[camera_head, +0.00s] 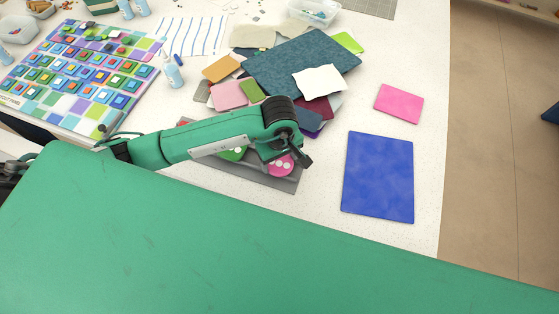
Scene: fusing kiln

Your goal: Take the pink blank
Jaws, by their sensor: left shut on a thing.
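A round pink blank (279,167) with pale spots is at the right part of a flat grey tray (284,184). My left gripper (296,160) reaches over the tray from the left and is shut on the pink blank at its upper right edge. The gripper and wrist hide part of the blank. I cannot tell whether it still touches the tray. A green piece (232,154) lies on the tray to the left, mostly hidden under my left arm. My right gripper is out of view.
A blue sheet (378,177) and a pink rectangle (399,103) lie to the right, near the table edge. A pile of coloured sheets (301,63) lies behind the arm. A colourful sample board (82,73) and a small bottle (173,73) are at left.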

